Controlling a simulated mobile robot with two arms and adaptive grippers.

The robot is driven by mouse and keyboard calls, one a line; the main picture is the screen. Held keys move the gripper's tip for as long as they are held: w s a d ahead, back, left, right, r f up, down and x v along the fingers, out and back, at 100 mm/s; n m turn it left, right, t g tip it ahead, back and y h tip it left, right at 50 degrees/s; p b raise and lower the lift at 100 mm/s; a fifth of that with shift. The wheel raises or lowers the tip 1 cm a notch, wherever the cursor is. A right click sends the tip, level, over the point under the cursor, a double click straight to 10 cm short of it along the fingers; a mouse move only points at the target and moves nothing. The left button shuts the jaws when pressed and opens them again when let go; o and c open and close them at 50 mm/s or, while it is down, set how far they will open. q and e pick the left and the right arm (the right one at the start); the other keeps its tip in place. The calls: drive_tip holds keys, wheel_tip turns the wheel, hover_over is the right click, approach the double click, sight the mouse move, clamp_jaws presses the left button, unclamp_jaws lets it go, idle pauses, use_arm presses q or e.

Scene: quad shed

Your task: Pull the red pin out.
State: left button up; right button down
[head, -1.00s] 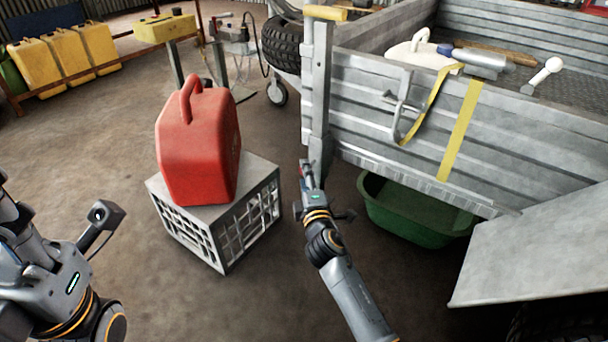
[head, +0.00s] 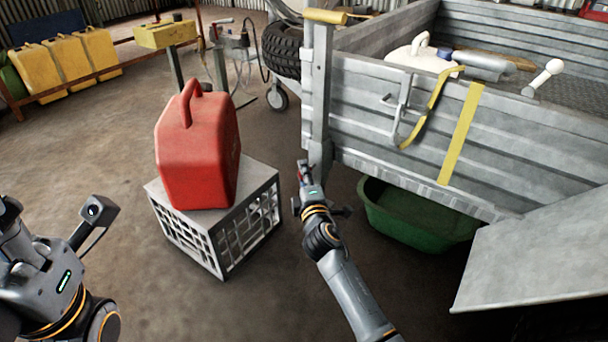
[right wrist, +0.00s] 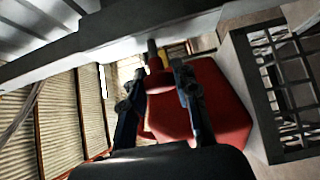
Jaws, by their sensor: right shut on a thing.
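The red pin shows only as a small red bit (head: 301,175) at the tip of my right gripper (head: 304,170), by the foot of the trailer's corner post (head: 319,110). My right gripper is shut on it, and its fingers hide most of the pin. In the right wrist view the two dark fingers (right wrist: 158,88) reach up toward the underside of a grey metal edge (right wrist: 130,45). A short stem (right wrist: 152,48) shows beyond them; I cannot tell whether it is part of the pin.
A red jerry can (head: 205,150) stands on a grey crate (head: 255,188), left of my right gripper. A green tub (head: 415,225) sits under the trailer side (head: 400,160). A grey sloping panel (head: 530,260) is at lower right. Floor is clear in front of the crate.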

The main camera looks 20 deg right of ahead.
drive_tip(key=s+a, duration=0.2)
drive_tip(key=shift+a+f, duration=0.15)
drive_tip(key=shift+a, duration=0.25)
drive_tip(key=c, duration=1)
unclamp_jaws()
drive_tip(key=shift+s, duration=0.1)
drive_tip(key=s+a, duration=0.1)
drive_tip(key=s, duration=1.1)
drive_tip(key=shift+a, duration=0.25)
drive_tip(key=shift+r, duration=0.2)
